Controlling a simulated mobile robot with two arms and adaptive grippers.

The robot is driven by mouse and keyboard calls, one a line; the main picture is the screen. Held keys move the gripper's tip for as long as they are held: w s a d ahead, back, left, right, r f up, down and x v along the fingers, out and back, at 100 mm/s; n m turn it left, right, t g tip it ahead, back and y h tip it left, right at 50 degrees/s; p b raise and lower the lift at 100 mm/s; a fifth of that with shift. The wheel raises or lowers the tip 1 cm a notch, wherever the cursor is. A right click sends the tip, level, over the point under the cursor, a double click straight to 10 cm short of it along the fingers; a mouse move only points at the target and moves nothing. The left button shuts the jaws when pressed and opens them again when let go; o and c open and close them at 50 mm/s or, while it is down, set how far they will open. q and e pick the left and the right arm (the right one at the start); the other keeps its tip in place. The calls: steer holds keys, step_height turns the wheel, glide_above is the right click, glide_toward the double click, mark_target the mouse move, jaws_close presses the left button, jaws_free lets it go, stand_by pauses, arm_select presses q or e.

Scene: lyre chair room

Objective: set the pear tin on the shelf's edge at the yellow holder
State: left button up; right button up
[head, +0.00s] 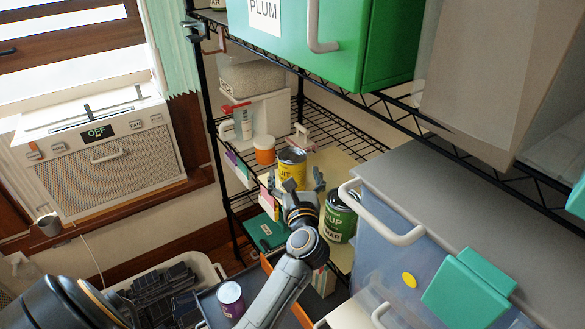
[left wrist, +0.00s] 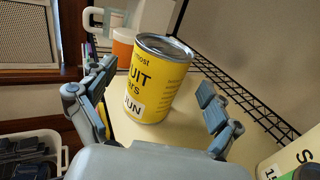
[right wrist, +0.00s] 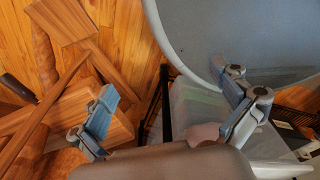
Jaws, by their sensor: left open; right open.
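The yellow pear tin (head: 292,166) stands upright on a cream board (head: 335,160) on the wire shelf. In the left wrist view the same tin (left wrist: 155,85) shows "UIT", "ars" and "JUN" on its label. My left gripper (head: 297,181) is open, its fingers spread either side of the tin's near side; contact is not clear. Coloured holders (head: 238,165) run along the shelf's left edge, purple, green and pink among them; I cannot make out a yellow one for certain. My right gripper (right wrist: 170,97) is open and empty.
A green soup tin (head: 340,218) stands right of my left gripper. A blue bin (head: 385,245) is at the right. The right wrist view shows wooden furniture (right wrist: 65,110) and a grey surface (right wrist: 230,35).

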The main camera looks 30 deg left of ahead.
arm_select(q)
steer(key=shift+v, duration=1.45)
steer(key=shift+s, duration=0.1)
